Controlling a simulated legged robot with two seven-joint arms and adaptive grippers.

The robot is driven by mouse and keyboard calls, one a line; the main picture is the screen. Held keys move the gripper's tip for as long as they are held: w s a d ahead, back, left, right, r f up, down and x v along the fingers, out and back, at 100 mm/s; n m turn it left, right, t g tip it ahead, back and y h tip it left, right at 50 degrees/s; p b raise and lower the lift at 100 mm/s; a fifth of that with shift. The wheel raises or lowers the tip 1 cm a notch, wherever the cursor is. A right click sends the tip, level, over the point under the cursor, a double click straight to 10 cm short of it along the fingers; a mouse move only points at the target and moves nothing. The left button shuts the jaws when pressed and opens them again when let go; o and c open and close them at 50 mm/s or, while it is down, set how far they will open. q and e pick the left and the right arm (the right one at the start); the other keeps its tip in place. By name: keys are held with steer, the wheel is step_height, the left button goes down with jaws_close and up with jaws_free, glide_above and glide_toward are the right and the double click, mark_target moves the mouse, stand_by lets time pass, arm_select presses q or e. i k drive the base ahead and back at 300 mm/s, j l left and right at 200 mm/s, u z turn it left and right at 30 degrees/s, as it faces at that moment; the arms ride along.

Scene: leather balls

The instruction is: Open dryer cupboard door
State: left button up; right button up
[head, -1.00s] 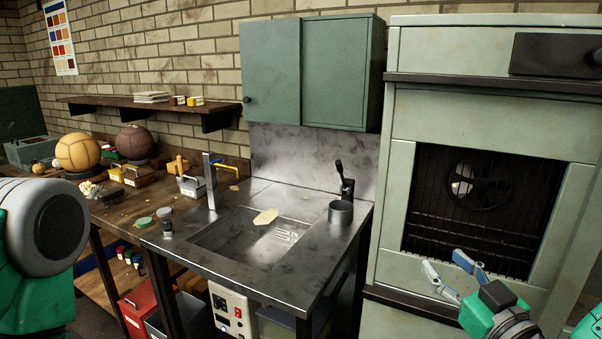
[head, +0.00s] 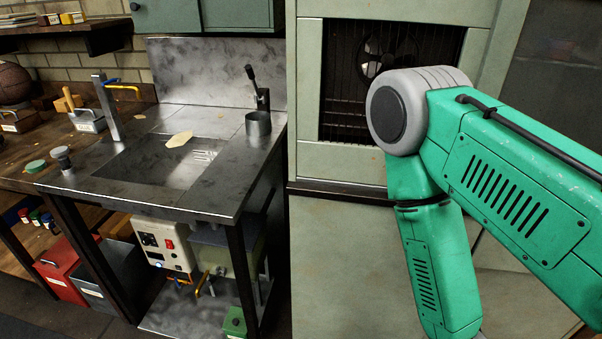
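The tall pale green cabinet (head: 305,105), which looks like the dryer cupboard, stands right of the sink. A dark window or opening in its front shows a fan (head: 388,48) and a wire rack. I cannot tell whether glass covers it. A dark ledge (head: 335,190) runs below this part, with pale lower panels (head: 345,255) beneath. My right arm crosses in front of the cabinet and hides much of its right side; no door handle is visible. My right gripper is below the picture edge. My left gripper is also out of view.
A metal sink bench (head: 225,190) with a tap and a grey cup (head: 258,123) stands left of the cabinet. A white control box (head: 165,243) sits under it. A green wall cupboard (head: 235,14) hangs above. A red bin (head: 70,268) is at lower left.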

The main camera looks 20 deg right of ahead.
mark_target(351, 278)
steer(key=l+z, duration=0.15)
steer(key=z, duration=0.35)
steer(key=i+l+z, duration=0.1)
steer(key=z, duration=0.4)
